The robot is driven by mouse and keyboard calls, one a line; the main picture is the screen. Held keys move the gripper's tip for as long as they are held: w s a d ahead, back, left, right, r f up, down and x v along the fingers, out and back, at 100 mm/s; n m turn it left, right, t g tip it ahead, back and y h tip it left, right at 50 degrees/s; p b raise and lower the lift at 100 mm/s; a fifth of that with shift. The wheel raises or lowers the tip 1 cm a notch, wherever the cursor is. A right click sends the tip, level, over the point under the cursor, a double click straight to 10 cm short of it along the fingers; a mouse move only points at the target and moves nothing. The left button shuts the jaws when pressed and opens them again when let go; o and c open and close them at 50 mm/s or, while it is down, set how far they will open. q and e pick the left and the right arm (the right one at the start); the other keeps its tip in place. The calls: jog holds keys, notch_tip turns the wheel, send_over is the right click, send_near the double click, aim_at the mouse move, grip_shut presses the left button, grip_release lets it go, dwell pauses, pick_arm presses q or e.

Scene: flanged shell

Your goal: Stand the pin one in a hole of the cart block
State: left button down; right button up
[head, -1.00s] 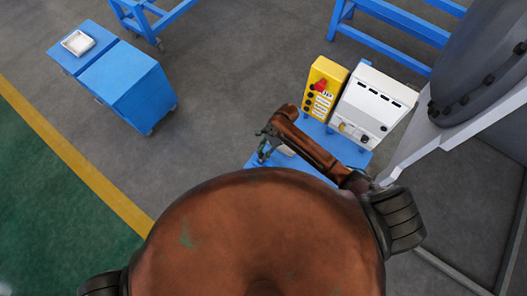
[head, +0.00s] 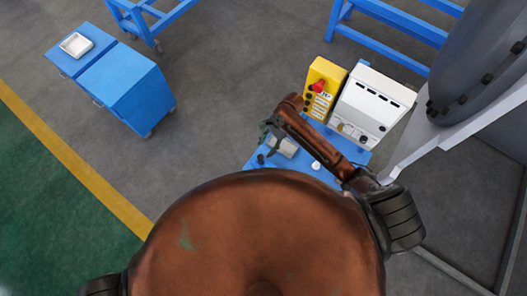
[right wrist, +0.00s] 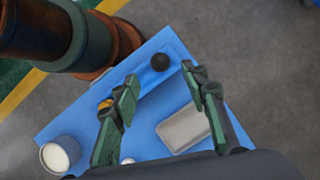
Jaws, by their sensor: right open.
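My right gripper (head: 268,138) is over the small blue cart top (head: 250,165). In the right wrist view its two green fingers (right wrist: 165,95) are apart, with nothing held between them. A round dark piece (right wrist: 160,62) is on a blue strip beyond the fingertips; I cannot tell whether it is the pin or part of the block. A pale grey rectangular piece (right wrist: 183,130) lies beneath the right finger, also seen in the head view (head: 286,147). A small orange piece (right wrist: 105,103) is partly hidden by the left finger. My left gripper is out of view.
A white-topped round piece (right wrist: 60,154) is near the cart's left corner. A yellow control box (head: 322,88) and a white device (head: 370,105) stand at the cart's back. Another blue cart (head: 125,88) with a white tray (head: 76,45) stands farther left.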

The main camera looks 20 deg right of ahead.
jog(key=v, duration=0.6)
jog(key=shift+r, duration=0.1)
jog(key=shift+d, duration=0.1)
